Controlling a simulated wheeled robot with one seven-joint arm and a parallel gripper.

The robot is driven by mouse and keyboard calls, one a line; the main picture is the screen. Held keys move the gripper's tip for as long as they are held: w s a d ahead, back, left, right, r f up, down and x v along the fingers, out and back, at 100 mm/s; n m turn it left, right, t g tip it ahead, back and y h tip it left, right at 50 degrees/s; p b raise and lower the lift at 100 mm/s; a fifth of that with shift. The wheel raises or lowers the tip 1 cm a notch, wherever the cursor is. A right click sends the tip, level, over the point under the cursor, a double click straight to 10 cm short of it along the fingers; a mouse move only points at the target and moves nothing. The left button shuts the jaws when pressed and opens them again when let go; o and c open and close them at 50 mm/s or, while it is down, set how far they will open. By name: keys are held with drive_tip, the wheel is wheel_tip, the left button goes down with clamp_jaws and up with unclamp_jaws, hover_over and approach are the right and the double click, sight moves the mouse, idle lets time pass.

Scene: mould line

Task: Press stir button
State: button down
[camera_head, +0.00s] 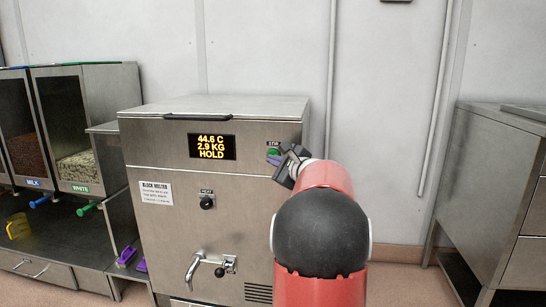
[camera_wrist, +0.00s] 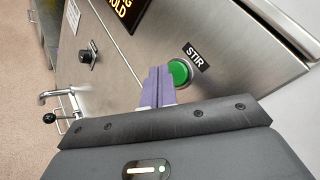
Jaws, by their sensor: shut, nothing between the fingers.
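The green stir button (camera_wrist: 179,72) is on the steel front of the block melter (camera_head: 150,150), under a black STIR label (camera_wrist: 196,58). In the head view the button (camera_head: 273,153) shows at the melter's upper right, partly hidden by my gripper (camera_head: 283,170). In the wrist view my gripper (camera_wrist: 156,72) is shut and empty, its purple fingertips together just left of the button. The fingertips overlap the button's left edge in the picture. I cannot tell whether they touch it.
The melter's display (camera_head: 212,147) reads 44.6 C, 2.9 KG, HOLD. A black HEAT knob (camera_head: 207,202) and a spout (camera_head: 194,270) are lower on the front. Chocolate bins (camera_head: 85,66) stand at left, a steel cabinet (camera_head: 490,190) at right.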

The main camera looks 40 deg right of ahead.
idle(0.7)
drive_tip(key=shift+w+d, duration=0.3)
drive_tip(key=shift+d, duration=0.05)
drive_tip(key=shift+w+d, duration=0.25)
drive_tip(key=shift+d, duration=0.05)
idle(0.6)
drive_tip(key=shift+s+a, duration=0.1)
drive_tip(key=shift+s+a+b, duration=0.45)
drive_tip(key=shift+a+b, duration=0.1)
drive_tip(key=shift+b, duration=0.1)
drive_tip(key=shift+s+a+b, duration=1.45)
drive_tip(key=shift+s+a, duration=0.2)
drive_tip(key=shift+a, duration=0.25)
